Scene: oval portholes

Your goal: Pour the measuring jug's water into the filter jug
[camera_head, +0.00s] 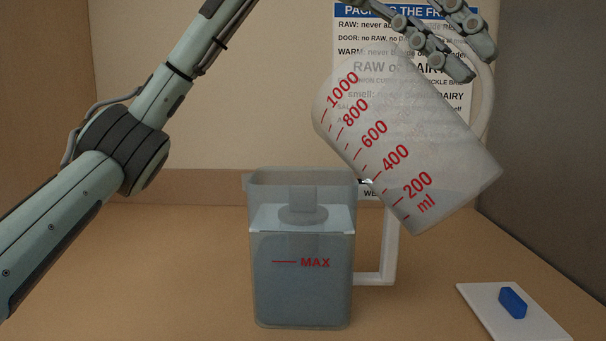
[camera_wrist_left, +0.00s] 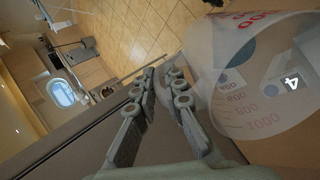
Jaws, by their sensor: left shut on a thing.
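The measuring jug (camera_head: 400,150), clear with red marks from 200 to 1000 ml, is held in the air, tilted with its mouth to the upper left and base to the lower right. I cannot tell how much water it holds. My left gripper (camera_head: 455,48) is shut on its pale handle (camera_head: 486,100); the wrist view shows the fingers (camera_wrist_left: 165,85) beside the jug (camera_wrist_left: 262,85). The filter jug (camera_head: 302,245) stands upright on the counter, below and left of the tilted jug, with a MAX line and bluish-grey contents. The two jugs' mouths are apart. My right gripper is out of view.
A white board (camera_head: 480,300) with a blue block (camera_head: 513,302) lies at the front right. A notice (camera_head: 350,25) hangs on the back wall, partly behind the measuring jug. A grey wall bounds the right. The counter left of the filter jug is clear.

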